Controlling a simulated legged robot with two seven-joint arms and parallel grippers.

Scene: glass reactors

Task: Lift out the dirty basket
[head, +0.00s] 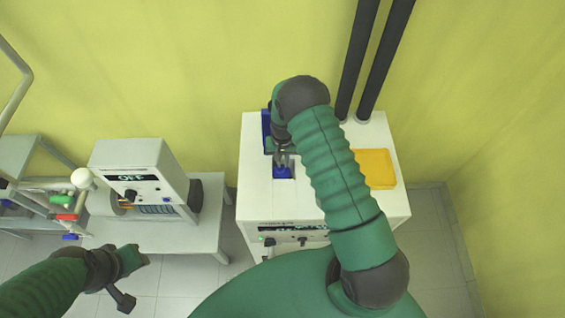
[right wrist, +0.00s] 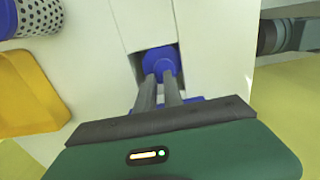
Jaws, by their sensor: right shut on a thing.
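My right gripper (head: 283,158) is over the white cabinet and points down at a square opening in its top. It is shut on a blue piece (right wrist: 161,55) in that opening, seen close up in the right wrist view; the piece also shows in the head view (head: 283,172). Whatever is below the blue piece is hidden, so I cannot tell if it is the dirty basket. A white perforated basket (right wrist: 42,14) with a blue end lies at the top left of the right wrist view. My left gripper (head: 127,276) is low at the left, away from the cabinet; its jaws are unclear.
The white cabinet (head: 252,200) has a yellow block (head: 375,168) on its right side and a blue panel (head: 266,128) at its back left. Two dark pipes (head: 375,60) rise behind it. A device reading OFF (head: 140,165) and glassware (head: 75,200) stand at the left.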

